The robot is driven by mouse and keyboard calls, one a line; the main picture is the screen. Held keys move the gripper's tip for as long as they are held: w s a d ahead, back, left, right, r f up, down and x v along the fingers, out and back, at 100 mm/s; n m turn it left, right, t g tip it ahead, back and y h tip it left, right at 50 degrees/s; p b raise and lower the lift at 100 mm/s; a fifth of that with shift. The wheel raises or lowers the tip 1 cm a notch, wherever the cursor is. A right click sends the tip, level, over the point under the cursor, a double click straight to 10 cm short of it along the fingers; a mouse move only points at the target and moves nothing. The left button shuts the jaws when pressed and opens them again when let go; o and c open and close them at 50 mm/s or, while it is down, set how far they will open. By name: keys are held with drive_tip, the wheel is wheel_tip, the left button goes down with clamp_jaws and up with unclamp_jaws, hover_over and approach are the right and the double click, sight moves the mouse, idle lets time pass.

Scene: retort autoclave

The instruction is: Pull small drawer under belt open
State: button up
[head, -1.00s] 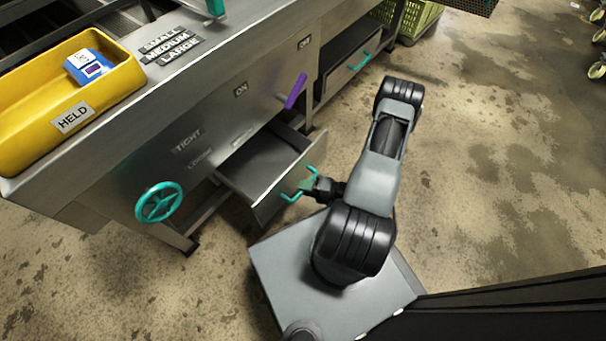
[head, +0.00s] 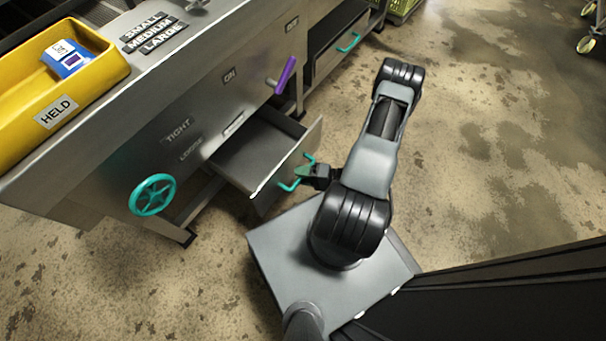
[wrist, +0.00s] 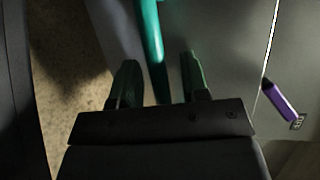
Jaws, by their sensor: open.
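The small grey drawer (head: 245,160) under the bench is pulled well out, and its inside looks empty. Its teal bar handle (head: 291,187) is on the front panel, facing my base. My gripper (head: 304,172) is at this handle, with my arm folded above my base. In the wrist view, my gripper (wrist: 158,78) is open, with one green finger on each side of the teal handle (wrist: 152,38). I cannot tell whether either finger touches the handle.
A teal handwheel (head: 152,195) and a purple lever (head: 285,75) stick out from the bench front. A second drawer with a teal handle (head: 349,42) is farther back. A yellow tray (head: 95,75) holds a blue device (head: 66,58) on the bench.

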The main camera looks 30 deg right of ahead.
drive_tip(key=shift+d, duration=0.1)
drive_tip(key=p+v, duration=0.3)
drive_tip(key=v, duration=1)
drive_tip(key=shift+s, duration=0.3)
drive_tip(key=shift+d+r, duration=0.1)
drive_tip(key=shift+d, duration=0.05)
drive_tip(key=w+a+r+n+g+h+p, duration=0.15)
drive_tip(key=w+r+g+p, duration=0.35)
drive_tip(key=r, duration=0.6)
drive_tip(key=r+n+g+h+p, duration=0.1)
drive_tip(key=r+n+g+p, duration=0.35)
drive_tip(key=r, duration=0.75)
drive_tip(key=w+a+r+n+g+h+p, duration=0.1)
drive_tip(key=w+r+g+p, duration=0.15)
drive_tip(key=r+p, duration=0.7)
drive_tip(key=a+r+n+t+h+p, duration=0.1)
drive_tip(key=a+r+h+p, duration=0.3)
drive_tip(key=r, duration=1.3)
drive_tip(key=w+a+r+n+t+h+p, duration=0.1)
drive_tip(key=a+r+t+h+p, duration=0.3)
drive_tip(key=r, duration=1.3)
drive_tip(key=shift+a+r+n+p, duration=0.2)
drive_tip(key=shift+a+n+p, duration=0.1)
drive_tip(key=shift+a+p, duration=2)
drive_tip(key=shift+w+d+p, duration=0.1)
drive_tip(key=shift+d+p, duration=0.25)
drive_tip(key=shift+d, duration=0.1)
